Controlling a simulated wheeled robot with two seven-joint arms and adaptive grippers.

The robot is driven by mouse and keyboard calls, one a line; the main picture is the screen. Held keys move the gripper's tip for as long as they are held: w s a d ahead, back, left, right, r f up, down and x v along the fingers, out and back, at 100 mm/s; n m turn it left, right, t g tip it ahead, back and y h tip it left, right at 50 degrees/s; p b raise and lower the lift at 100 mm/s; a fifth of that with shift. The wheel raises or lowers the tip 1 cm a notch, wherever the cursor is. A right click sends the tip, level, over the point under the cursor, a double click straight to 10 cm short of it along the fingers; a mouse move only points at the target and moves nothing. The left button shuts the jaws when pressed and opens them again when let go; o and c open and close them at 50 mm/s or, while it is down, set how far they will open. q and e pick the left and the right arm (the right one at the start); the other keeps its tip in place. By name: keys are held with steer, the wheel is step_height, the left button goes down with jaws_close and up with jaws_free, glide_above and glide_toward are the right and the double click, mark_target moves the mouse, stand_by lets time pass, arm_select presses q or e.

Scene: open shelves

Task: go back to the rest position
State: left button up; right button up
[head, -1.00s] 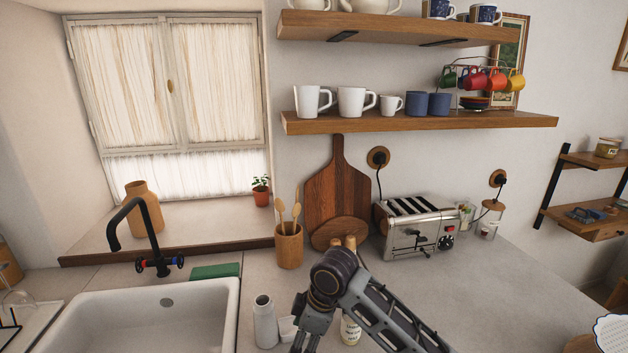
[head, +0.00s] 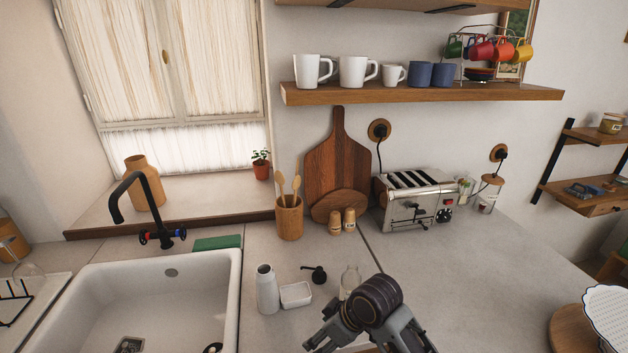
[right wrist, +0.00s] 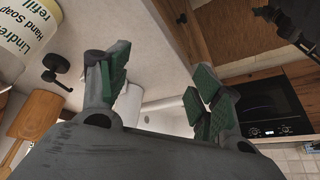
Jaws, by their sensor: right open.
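My right gripper (head: 325,340) is low in the head view, near the front edge of the counter, with its fingers partly cut off by the frame bottom. In the right wrist view (right wrist: 160,95) its green-padded fingers are spread apart with nothing held between them.
The sink (head: 150,290) is left. The wrist view shows an oven (right wrist: 270,108).

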steer(key=s+d+f+m+h, duration=0.1)
steer(key=s+d+f+m, duration=0.2)
steer(key=d, duration=0.4)
steer(key=s+d+f+m+t+h, duration=0.1)
steer(key=s+d+f+m+h, duration=0.15)
steer(key=s+d, duration=0.3)
steer(key=s+d+f+m+h, duration=0.1)
steer(key=s+d+f+m, duration=0.15)
steer(key=d, duration=0.45)
steer(key=s+f+g+b, duration=0.1)
steer(key=s+f+b, duration=0.15)
steer(key=f, duration=1.65)
steer(key=s+f+b, duration=0.1)
steer(key=f+b, duration=0.2)
steer(key=f, duration=1.5)
steer(key=s+d+f+b, duration=0.2)
steer(key=s+d+f, duration=0.1)
steer(key=s+f, duration=0.7)
steer(key=s+d+f+g+b, duration=0.1)
steer(key=s+d+f+b, duration=0.1)
steer(key=s+f, duration=0.9)
step_height(320, 180, down, 4)
steer(key=shift+s+d+r, duration=0.1)
steer(key=shift+s+d, duration=0.1)
steer(key=shift+d, duration=0.25)
